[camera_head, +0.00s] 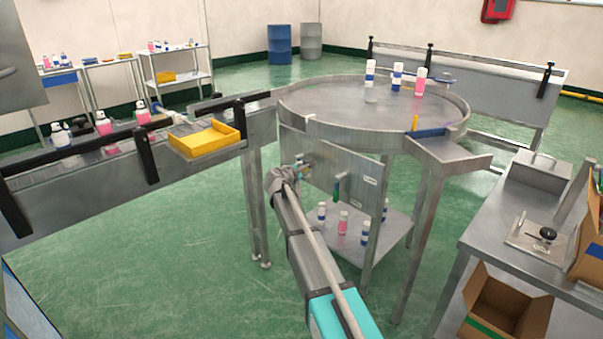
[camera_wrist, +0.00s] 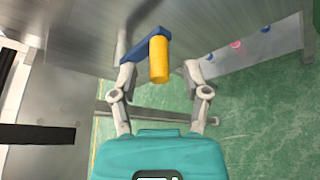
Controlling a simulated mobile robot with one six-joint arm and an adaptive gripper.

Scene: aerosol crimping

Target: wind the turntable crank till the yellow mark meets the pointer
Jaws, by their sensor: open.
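The round steel turntable (camera_head: 340,100) stands right of centre in the head view, with several cans on it. In the wrist view, the crank has a blue arm (camera_wrist: 138,50) and a yellow handle (camera_wrist: 159,62). My gripper (camera_wrist: 160,72) is open, with one finger on each side of the handle; contact is unclear. In the head view my gripper (camera_head: 298,173) is at the panel below the turntable, partly hidden by my arm.
The steel panel (camera_head: 322,165) also carries a green-handled lever (camera_head: 337,187). A lower shelf (camera_head: 352,252) holds several cans. A conveyor (camera_head: 95,175) with a yellow tray (camera_head: 205,139) is at left. A steel bench (camera_head: 500,235) is at right, with an open carton (camera_head: 505,305) below.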

